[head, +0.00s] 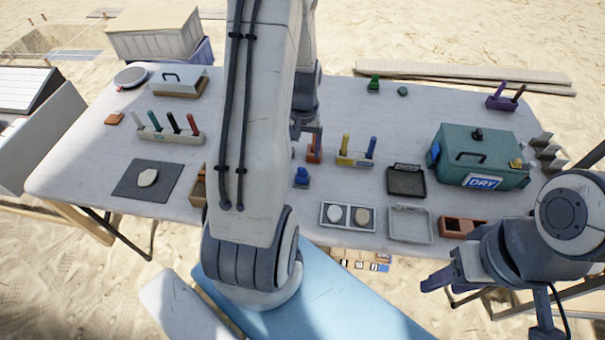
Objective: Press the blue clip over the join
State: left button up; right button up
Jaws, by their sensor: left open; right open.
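A teal box (478,162) with a "DRY" label stands at the right of the table. A blue clip (435,152) shows at its left end near the lid's edge; I cannot tell whether it is fully seated over the join. A yellow clip (517,163) is at the box's right end. My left gripper (306,129) is above the middle of the table, partly hidden by my own arm; it is open. My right gripper (440,278) is open and empty in front of the table's front edge, below and left of the box, touching nothing.
A small blue object (301,177) stands near my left gripper. Tool racks (356,158) stand mid-table. The area behind the racks is mostly clear.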

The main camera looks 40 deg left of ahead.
aim_at(302, 168)
pick_arm(q)
jog(key=f, duration=0.4)
jog(key=f+p, duration=0.1)
jog(key=f, duration=0.3)
jog(key=shift+s+f, duration=0.2)
jog(key=shift+f, duration=0.2)
grip_shut()
jog(key=shift+r, duration=0.1)
